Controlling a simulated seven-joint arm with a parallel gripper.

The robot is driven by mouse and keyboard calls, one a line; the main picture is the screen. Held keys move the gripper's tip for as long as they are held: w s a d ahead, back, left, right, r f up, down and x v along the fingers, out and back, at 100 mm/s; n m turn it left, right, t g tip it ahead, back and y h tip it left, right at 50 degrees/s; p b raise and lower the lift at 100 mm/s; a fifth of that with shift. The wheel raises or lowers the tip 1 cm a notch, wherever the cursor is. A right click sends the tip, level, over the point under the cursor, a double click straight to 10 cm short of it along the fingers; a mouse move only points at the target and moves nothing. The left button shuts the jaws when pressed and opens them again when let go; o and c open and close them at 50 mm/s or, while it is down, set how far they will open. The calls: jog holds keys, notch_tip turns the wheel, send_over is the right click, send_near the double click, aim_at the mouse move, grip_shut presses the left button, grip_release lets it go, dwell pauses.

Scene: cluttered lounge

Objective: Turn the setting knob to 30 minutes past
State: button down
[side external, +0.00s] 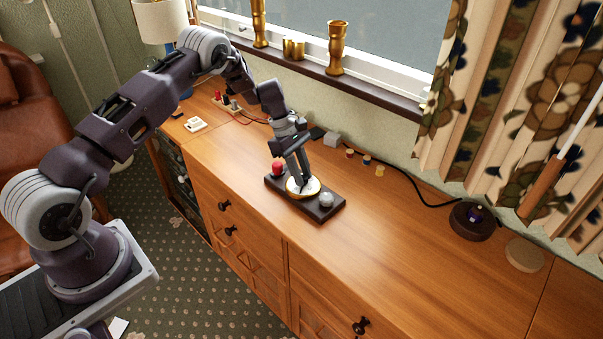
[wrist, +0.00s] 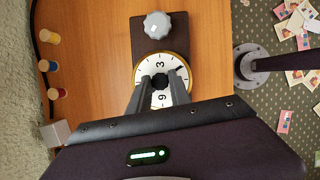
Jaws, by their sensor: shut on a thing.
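The clock dial (wrist: 150,62) is white with black numerals and a gold rim, set on a dark base (side external: 328,213); it also shows in the side external view (side external: 292,190). A small black setting knob (wrist: 160,82) stands at its middle. My gripper (side external: 301,182) points down at the dial, its two fingers closed on either side of this knob in the wrist view (wrist: 161,80). A short dark pointer (wrist: 178,69) shows up-right of the knob. The 3 lies toward the grey knob; the fingers and gripper body hide part of the dial.
A grey lobed knob (wrist: 157,25) and a red button (side external: 277,168) sit at opposite ends of the base. Small coloured spools (side external: 365,160), a pale cube (side external: 332,139) and a black cable (side external: 430,202) lie near the wall.

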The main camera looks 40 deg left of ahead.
jog(key=m+g, duration=0.1)
jog(key=m, duration=0.2)
jog(key=m+g, duration=0.1)
jog(key=m, duration=0.2)
jog(key=shift+w, duration=0.2)
jog(key=shift+m, duration=0.3)
dwell(0.3)
jog(key=c, duration=1.2)
grip_release()
